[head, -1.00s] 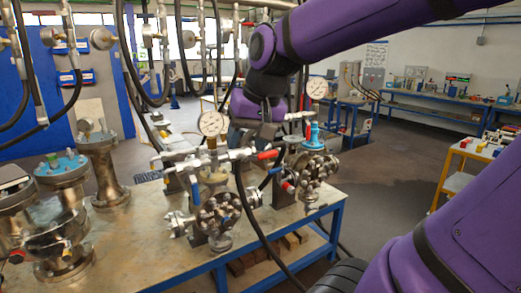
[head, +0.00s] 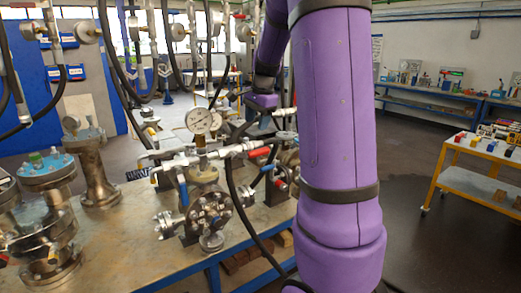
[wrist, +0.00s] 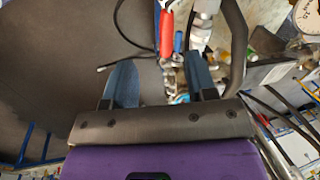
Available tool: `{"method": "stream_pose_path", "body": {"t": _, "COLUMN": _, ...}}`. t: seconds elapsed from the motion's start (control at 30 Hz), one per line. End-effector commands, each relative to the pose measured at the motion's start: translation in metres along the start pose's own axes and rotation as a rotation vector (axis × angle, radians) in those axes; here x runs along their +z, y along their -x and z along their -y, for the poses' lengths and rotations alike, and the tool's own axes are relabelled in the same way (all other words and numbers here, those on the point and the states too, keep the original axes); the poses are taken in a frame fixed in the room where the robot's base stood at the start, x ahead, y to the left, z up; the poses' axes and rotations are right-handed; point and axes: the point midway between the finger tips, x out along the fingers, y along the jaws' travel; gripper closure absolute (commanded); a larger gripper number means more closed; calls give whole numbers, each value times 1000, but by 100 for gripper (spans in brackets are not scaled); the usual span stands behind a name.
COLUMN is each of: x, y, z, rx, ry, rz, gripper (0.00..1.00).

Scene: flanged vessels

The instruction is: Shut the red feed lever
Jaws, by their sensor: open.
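A red lever (head: 259,152) sticks out from the right end of the silver pipe manifold (head: 205,155) above a flanged vessel (head: 209,205). In the wrist view a red lever (wrist: 166,33) shows ahead of my gripper (wrist: 160,78), near a pale pipe fitting. My gripper is open, with its two blue-padded fingers apart and nothing held between them. The red lever lies beyond the fingertips, roughly in line with the gap; I cannot tell the remaining distance. In the head view my arm hides much of the vessel on the right.
A pressure gauge (head: 199,120) stands on the manifold. A blue lever (head: 270,168) sits just below the red one. Black hoses (head: 232,190) hang close by. More flanged vessels (head: 48,190) stand at the left of the bench. A yellow trolley (head: 472,165) is at the right, with clear floor before it.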

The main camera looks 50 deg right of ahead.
Motion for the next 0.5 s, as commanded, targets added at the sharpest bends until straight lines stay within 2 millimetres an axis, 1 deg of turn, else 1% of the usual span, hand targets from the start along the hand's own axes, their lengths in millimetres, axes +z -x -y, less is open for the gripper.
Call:
{"method": "stream_pose_path", "body": {"t": 0.03, "x": -16, "y": -8, "z": 2, "rx": 14, "ry": -53, "rz": -12, "gripper": 48}}
{"method": "stream_pose_path", "body": {"t": 0.1, "x": -30, "y": -14, "z": 5, "rx": 23, "ry": -111, "rz": -23, "gripper": 48}}
{"method": "stream_pose_path", "body": {"t": 0.2, "x": -44, "y": -20, "z": 6, "rx": 32, "ry": -164, "rz": -35, "gripper": 48}}
{"method": "stream_pose_path", "body": {"t": 0.37, "x": -50, "y": -28, "z": 7, "rx": 36, "ry": -189, "rz": -40, "gripper": 48}}
{"method": "stream_pose_path", "body": {"t": 0.5, "x": -50, "y": -44, "z": 6, "rx": 37, "ry": -190, "rz": -39, "gripper": 48}}
